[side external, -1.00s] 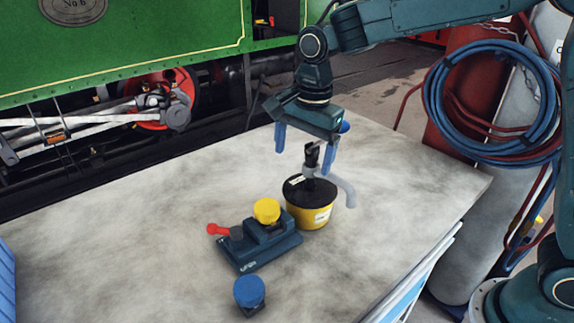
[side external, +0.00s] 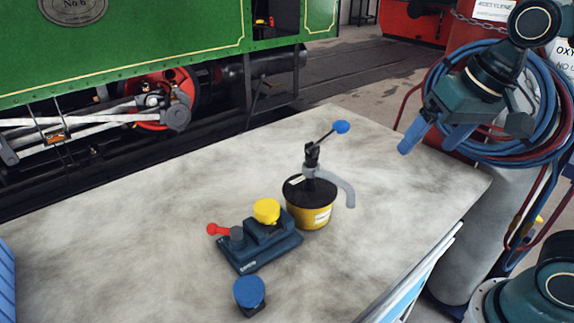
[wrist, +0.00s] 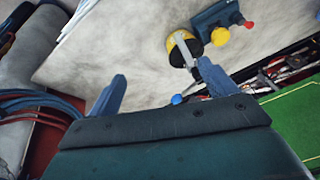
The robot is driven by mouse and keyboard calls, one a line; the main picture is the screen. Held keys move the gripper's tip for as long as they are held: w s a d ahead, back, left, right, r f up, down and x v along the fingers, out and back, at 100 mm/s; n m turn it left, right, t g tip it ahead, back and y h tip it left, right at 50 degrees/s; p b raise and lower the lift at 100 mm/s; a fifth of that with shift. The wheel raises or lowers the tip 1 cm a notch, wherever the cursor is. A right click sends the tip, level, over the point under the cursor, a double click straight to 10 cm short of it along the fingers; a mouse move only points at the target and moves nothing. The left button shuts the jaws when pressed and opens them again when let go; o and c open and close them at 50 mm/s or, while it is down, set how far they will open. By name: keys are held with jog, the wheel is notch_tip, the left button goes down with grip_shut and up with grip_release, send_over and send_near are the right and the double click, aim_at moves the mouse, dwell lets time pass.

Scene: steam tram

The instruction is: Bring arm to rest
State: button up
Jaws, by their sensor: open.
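My gripper (side external: 430,138) is at the upper right of the side view, above the far right end of the table, with blue fingers apart and nothing between them. In the wrist view my gripper (wrist: 160,88) also shows spread, empty fingers. A yellow tub with a black top (side external: 311,214) stands mid-table and carries a black pump-like fitting with a grey curved spout (side external: 343,188) and a lever with a blue knob (side external: 341,127). The tub also shows in the wrist view (wrist: 178,45). My gripper is well clear of it.
A dark blue device with a yellow knob (side external: 266,210) and red-tipped lever stands beside the tub. A blue-topped knob piece (side external: 249,293) is at the near edge. Coiled blue hoses (side external: 545,95) and gas cylinders (side external: 470,235) stand beyond the right edge.

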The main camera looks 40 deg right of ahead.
jog(key=s+d+f+n+t, duration=0.1)
jog(key=s+f+n, duration=0.1)
jog(key=s+n, duration=0.2)
jog(key=shift+s+d, duration=0.4)
jog(key=shift+s, duration=1)
